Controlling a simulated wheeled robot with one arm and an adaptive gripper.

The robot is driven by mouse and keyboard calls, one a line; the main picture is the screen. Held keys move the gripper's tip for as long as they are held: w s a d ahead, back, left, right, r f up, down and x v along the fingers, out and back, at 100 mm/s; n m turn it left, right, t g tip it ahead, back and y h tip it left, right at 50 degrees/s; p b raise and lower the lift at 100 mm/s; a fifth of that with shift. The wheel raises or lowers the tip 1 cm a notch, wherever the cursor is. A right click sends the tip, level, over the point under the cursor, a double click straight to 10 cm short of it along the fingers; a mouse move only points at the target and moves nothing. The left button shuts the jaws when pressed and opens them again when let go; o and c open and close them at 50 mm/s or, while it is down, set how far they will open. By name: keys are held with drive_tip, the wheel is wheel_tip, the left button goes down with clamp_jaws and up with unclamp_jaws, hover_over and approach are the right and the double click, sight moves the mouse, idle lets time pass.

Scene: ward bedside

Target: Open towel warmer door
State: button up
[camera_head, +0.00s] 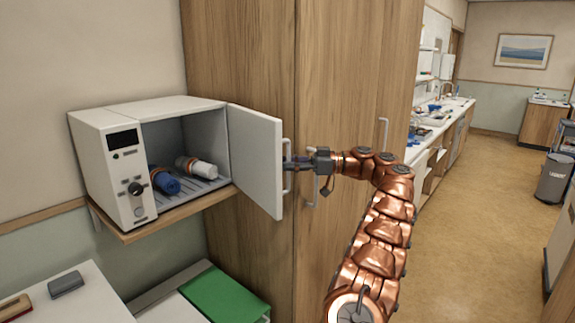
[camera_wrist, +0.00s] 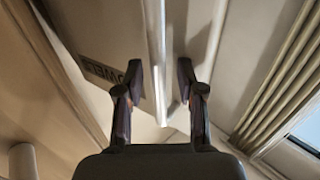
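The white towel warmer (camera_head: 103,168) sits on a wall shelf at the left. Its door (camera_head: 256,160) stands wide open, swung out to the right, and the grey interior shows. The door's vertical bar handle (camera_head: 287,166) is on its outer face near the free edge. My gripper (camera_head: 292,163) is at this handle from the right. In the wrist view the handle (camera_wrist: 157,40) runs between the two fingers of my gripper (camera_wrist: 159,75), with a gap visible on both sides. The fingers are apart. A partly hidden label (camera_wrist: 103,71) shows on the door.
A blue rolled towel (camera_head: 165,181) and a white one (camera_head: 200,168) lie inside the warmer. A tall wooden cabinet (camera_head: 340,80) stands close behind the door and my gripper. A green folder (camera_head: 225,296) lies below the shelf (camera_head: 175,214). Open floor (camera_head: 480,210) extends to the right.

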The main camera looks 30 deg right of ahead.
drive_tip(key=shift+d, duration=0.1)
drive_tip(key=v, duration=0.7)
idle(1.1)
drive_tip(key=shift+s+d+f, duration=0.1)
drive_tip(key=shift+s, duration=0.05)
idle(0.5)
